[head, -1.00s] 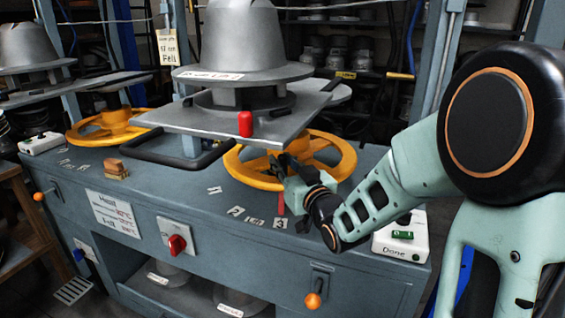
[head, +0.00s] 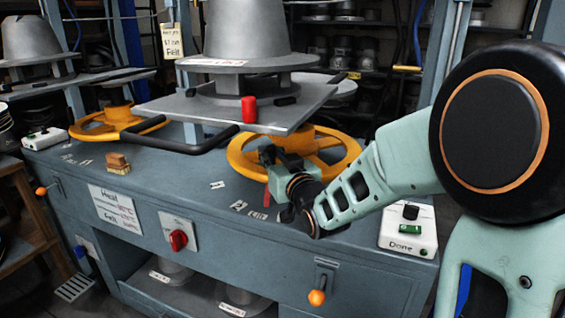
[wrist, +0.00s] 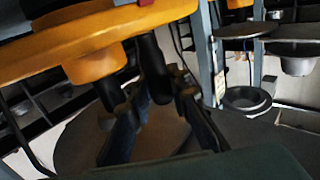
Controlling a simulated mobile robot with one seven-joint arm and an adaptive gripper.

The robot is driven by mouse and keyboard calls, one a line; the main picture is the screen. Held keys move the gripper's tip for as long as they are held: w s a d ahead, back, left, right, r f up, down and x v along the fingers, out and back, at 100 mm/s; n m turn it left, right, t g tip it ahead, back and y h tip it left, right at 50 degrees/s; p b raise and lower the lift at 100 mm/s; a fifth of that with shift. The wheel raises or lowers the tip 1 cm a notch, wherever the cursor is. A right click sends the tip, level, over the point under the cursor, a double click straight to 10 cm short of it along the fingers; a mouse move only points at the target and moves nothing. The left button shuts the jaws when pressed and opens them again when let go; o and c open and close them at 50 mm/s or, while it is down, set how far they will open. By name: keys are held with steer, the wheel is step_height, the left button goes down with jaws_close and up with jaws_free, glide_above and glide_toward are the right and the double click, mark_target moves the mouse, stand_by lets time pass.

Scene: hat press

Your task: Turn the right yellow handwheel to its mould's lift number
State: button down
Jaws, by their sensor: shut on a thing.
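The right yellow handwheel (head: 352,153) lies flat under the right press plate, its far rim partly hidden by the plate. My gripper (head: 268,155) is at the wheel's front left rim. In the wrist view, the fingers (wrist: 155,115) are closed around a dark upright grip (wrist: 152,70) hanging below the yellow rim (wrist: 75,45). The right mould (head: 246,35), a grey hat shape, stands on the plate (head: 200,107); its front label is too small to read. Number cards (head: 238,205) lie on the bench before the wheel. A red mark (head: 267,198) shows beside my wrist, which hides part of the row.
A red knob (head: 249,108) stands at the plate's front edge. A black bar handle (head: 190,148) sticks out left of the wheel. The left yellow handwheel (head: 105,123) is further left.

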steer(key=shift+w+a+b, duration=0.45)
steer(key=shift+a+b, duration=0.1)
steer(key=shift+a, duration=0.4)
steer(key=shift+w+a+b, duration=0.4)
steer(key=shift+a+b, duration=0.1)
steer(key=shift+a, duration=0.45)
steer(key=shift+w+a+b, duration=0.45)
steer(key=shift+a+b, duration=0.1)
steer(key=shift+a, duration=0.4)
steer(key=c, duration=1.8)
jaws_free()
steer(key=shift+d, duration=0.1)
steer(key=shift+s+d, duration=0.15)
steer(key=shift+s, duration=0.05)
steer(key=v, duration=0.7)
